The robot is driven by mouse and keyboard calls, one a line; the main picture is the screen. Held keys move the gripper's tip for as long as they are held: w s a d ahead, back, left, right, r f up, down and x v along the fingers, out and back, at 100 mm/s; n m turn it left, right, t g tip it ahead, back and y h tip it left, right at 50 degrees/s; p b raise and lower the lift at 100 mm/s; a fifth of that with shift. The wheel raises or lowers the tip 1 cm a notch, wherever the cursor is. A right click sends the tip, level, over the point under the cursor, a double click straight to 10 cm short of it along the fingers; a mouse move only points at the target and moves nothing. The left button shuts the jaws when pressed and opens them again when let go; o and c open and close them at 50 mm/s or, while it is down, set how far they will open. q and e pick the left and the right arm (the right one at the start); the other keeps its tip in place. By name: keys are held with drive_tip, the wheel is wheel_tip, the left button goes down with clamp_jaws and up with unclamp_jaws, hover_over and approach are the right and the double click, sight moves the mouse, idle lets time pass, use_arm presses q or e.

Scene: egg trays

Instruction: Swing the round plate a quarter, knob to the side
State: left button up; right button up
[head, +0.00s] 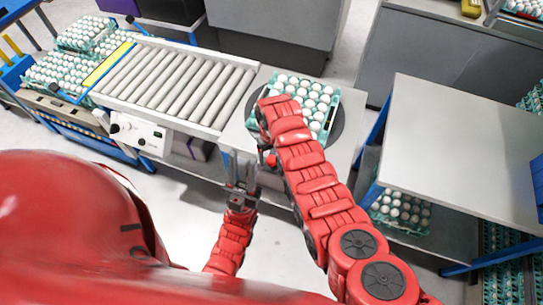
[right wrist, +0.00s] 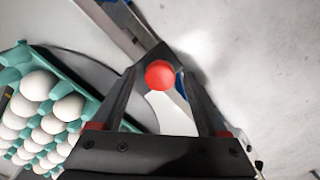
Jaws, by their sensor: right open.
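The round plate (head: 338,110) is a dark grey disc on the light table, partly hidden by my right arm. A teal tray (head: 331,133) full of white eggs sits on it. In the right wrist view the plate (right wrist: 92,72) and the tray (right wrist: 62,66) show at left. The red knob (right wrist: 160,74) appears between the fingers of my right gripper (right wrist: 158,88), which is open, with gaps on both sides.
A roller conveyor (head: 175,82) adjoins the table on the left, with egg trays (head: 60,70) at its far end. A grey table (head: 465,145) stands at right, with more eggs (head: 402,208) beneath it. Bare floor shows between the two tables.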

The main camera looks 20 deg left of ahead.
clamp_jaws()
idle(1.3)
